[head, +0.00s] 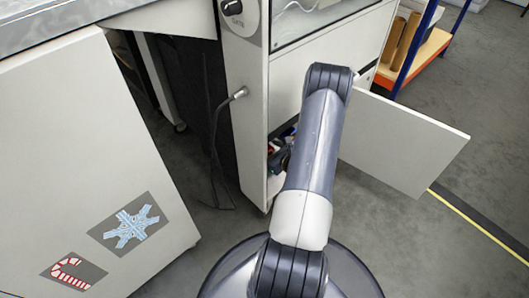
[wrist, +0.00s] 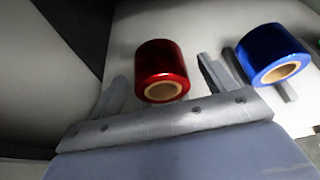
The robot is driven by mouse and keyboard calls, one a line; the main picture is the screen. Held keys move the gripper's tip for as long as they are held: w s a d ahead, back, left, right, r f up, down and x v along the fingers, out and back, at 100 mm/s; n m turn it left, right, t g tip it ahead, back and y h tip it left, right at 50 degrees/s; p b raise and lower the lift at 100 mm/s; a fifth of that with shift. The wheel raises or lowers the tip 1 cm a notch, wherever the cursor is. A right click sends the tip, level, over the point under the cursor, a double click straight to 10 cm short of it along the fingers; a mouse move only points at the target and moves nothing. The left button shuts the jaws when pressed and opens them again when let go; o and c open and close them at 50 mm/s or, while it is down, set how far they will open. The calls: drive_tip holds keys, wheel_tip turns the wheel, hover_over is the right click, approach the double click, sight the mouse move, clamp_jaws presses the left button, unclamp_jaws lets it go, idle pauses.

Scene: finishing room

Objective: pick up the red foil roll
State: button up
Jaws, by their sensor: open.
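The red foil roll (wrist: 161,67) is shiny, with a tan cardboard core facing the wrist camera. It lies on a pale shelf surface (wrist: 205,32) in the wrist view. My gripper (wrist: 162,88) is open, with one finger to the left of the red roll and one to its right. The roll shows between the fingers, with a gap on each side; I cannot tell how far the fingertips reach past it. In the head view my arm reaches into the low opening of a grey cabinet (head: 245,125), and the arm hides most of the inside.
A blue foil roll (wrist: 270,52) lies close to the right of my right finger, by grey strips. In the head view the cabinet door (head: 405,150) stands open to the right. A white panel with stickers (head: 95,170) stands at left. A cable hangs beside the cabinet.

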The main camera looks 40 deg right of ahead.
drive_tip(key=shift+c, duration=0.5)
drive_tip(key=c, duration=1)
drive_tip(key=shift+r, duration=0.1)
